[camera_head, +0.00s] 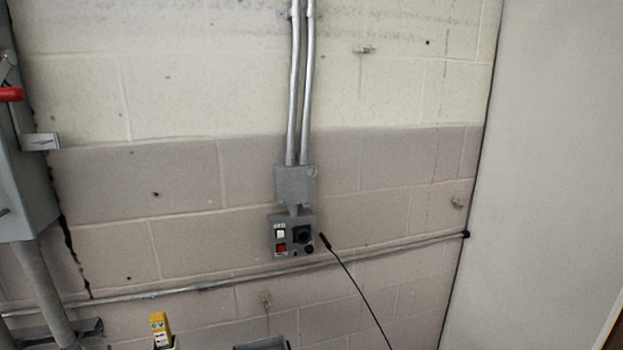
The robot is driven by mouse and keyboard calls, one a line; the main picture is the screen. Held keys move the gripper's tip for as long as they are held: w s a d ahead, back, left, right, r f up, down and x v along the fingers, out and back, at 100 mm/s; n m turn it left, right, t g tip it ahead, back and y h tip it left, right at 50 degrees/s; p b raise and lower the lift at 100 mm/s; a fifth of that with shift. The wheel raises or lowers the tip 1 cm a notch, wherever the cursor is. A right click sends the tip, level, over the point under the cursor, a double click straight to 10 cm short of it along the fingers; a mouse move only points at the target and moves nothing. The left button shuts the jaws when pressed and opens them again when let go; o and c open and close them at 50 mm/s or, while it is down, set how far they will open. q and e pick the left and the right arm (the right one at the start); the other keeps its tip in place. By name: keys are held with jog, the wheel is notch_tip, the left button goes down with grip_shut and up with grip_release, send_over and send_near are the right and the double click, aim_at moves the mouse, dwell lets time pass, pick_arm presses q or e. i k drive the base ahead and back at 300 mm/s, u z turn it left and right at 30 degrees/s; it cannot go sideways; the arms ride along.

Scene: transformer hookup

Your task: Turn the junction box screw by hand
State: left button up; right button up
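A grey junction box (296,186) is fixed to the block wall, where two metal conduits (300,90) come down into it from above. Its cover shows faint small marks, but I cannot make out a screw clearly. Just below it hangs a grey control box (293,237) with a white button, a red button (281,249) and black knobs (301,234). Neither of my grippers shows in the head view.
A black cable (352,279) ends beside the control box and runs down right. A horizontal pipe (190,285) crosses the wall below. A grey switch box (25,185) with a red handle (11,94) is at left. A yellow labelled piece (160,325) stands at the bottom.

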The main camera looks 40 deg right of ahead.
aim_at(312, 171)
jog(key=i, duration=0.15)
jog(key=z, duration=0.75)
